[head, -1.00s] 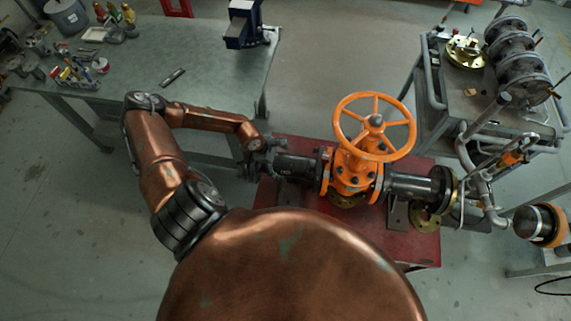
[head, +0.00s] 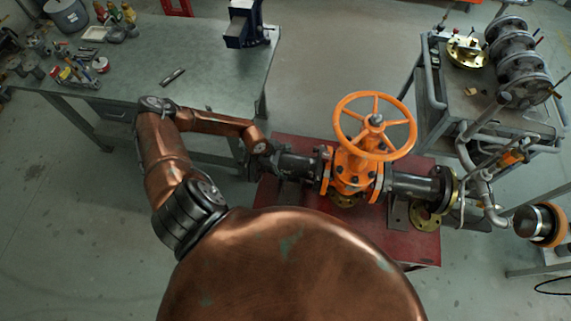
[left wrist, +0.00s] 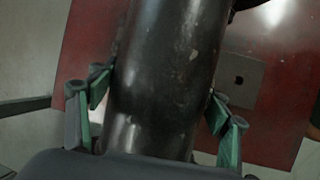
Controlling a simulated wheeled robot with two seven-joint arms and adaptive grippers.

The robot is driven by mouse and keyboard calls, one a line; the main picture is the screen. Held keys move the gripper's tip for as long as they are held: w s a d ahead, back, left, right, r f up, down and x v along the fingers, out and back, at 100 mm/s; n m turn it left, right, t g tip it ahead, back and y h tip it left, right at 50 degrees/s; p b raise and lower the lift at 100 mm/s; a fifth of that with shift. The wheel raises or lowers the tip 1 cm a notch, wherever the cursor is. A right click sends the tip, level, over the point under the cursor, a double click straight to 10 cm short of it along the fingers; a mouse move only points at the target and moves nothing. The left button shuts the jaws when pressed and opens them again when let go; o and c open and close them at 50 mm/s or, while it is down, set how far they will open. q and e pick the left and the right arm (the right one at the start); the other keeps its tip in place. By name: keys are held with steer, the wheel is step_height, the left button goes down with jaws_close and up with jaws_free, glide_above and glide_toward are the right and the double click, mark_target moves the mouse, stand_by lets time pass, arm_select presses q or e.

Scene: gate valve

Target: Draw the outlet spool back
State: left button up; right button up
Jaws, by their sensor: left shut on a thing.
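The outlet spool, a dark steel pipe (head: 300,163), extends from the left side of the orange gate valve (head: 352,172) with its orange handwheel (head: 374,126). My left gripper (head: 270,160) is shut around the spool's left part. In the left wrist view the dark spool (left wrist: 158,75) runs between the green-padded fingers of my left gripper (left wrist: 157,112), with fingers on both sides of it. Whether a gap shows between spool and valve flange cannot be told. My right gripper is not in view.
A red stand (head: 415,246) carries the valve, and another dark pipe (head: 412,184) leaves its right side towards a flange. A workbench (head: 215,75) with a blue vise (head: 243,24) stands at the back left. A grey cart (head: 440,105) with flanged parts stands at the right.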

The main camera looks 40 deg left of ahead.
arm_select(q)
steer(key=c, duration=0.9)
steer(key=shift+s+a, duration=0.15)
steer(key=shift+a, duration=0.35)
steer(key=o, duration=1.4)
steer(key=shift+s+a, duration=0.1)
steer(key=shift+o, duration=1.3)
steer(key=shift+d, duration=0.2)
steer(key=v, duration=1)
steer(key=shift+s+a+r, duration=0.1)
steer(key=shift+a+r, duration=0.05)
steer(key=shift+r, duration=0.2)
steer(key=shift+s+a+r, duration=0.1)
steer(key=shift+s+r, duration=0.1)
steer(key=shift+r, duration=0.35)
